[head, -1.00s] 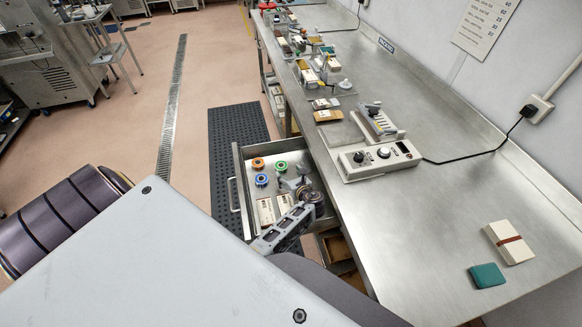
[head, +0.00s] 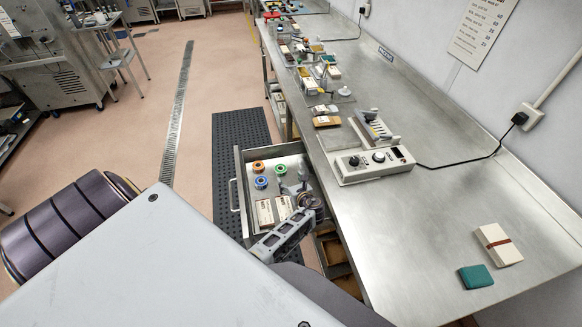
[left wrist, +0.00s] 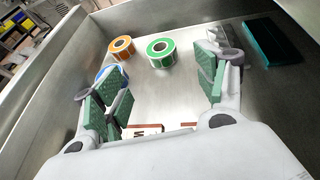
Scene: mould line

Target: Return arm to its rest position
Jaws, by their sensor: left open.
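My left gripper (head: 297,186) is over the open drawer (head: 238,165), at its right side near the bench. In the left wrist view its green-padded fingers (left wrist: 165,85) are spread wide with nothing between the pads. An orange roll (head: 258,167), a green roll (head: 261,183) and a blue roll (head: 281,170) lie in the drawer. The green roll (left wrist: 161,53) and orange roll (left wrist: 121,47) show beyond the fingertips; the blue roll (left wrist: 108,72) is partly hidden by the left finger. My right gripper is not in view.
White cartons (head: 265,212) lie in the drawer's near part. The steel bench (head: 400,225) runs along the right, with a control box (head: 372,164), a cream box (head: 497,244) and a teal block (head: 476,277). A black mat (head: 240,130) lies on the floor beyond the drawer.

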